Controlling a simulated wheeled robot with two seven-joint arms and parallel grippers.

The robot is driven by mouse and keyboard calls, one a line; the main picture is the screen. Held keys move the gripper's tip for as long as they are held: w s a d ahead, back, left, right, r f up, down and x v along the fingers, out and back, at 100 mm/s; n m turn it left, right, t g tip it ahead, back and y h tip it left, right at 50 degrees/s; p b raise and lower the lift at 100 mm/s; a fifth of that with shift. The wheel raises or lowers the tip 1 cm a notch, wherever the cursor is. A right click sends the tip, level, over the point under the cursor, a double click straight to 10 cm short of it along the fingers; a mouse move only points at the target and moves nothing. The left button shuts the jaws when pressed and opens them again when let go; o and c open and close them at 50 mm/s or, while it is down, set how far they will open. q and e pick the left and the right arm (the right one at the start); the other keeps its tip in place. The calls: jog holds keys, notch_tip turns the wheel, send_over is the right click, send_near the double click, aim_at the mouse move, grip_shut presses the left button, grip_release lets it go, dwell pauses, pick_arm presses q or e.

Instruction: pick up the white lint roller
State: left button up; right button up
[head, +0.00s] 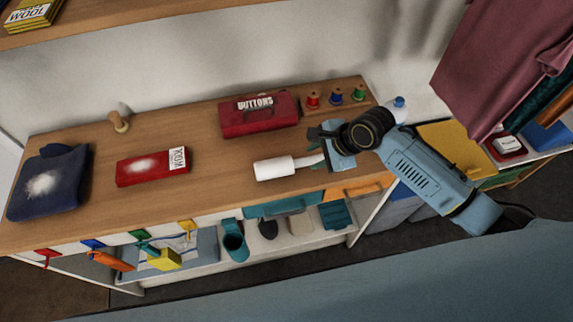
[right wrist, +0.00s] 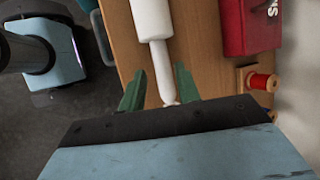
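The white lint roller (head: 275,168) lies on the wooden counter, its handle pointing right toward my right gripper (head: 316,154). In the right wrist view the lint roller (right wrist: 151,22) runs down from the top, and its handle end lies between the two green fingers of my right gripper (right wrist: 160,80). The fingers are apart, with a gap on each side of the handle. The very end of the handle is partly hidden by the gripper body. My left gripper is not in view.
A red buttons box (head: 258,116) stands behind the roller, with thread spools (head: 336,97) to its right. A red box with a white label (head: 152,167) and a folded dark blue cloth (head: 48,182) lie to the left. Clear counter lies between the red boxes.

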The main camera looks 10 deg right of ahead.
aim_at(304, 161)
jog(key=x, duration=0.5)
jog(key=shift+a, duration=0.2)
jog(key=shift+r, duration=0.1)
grip_shut()
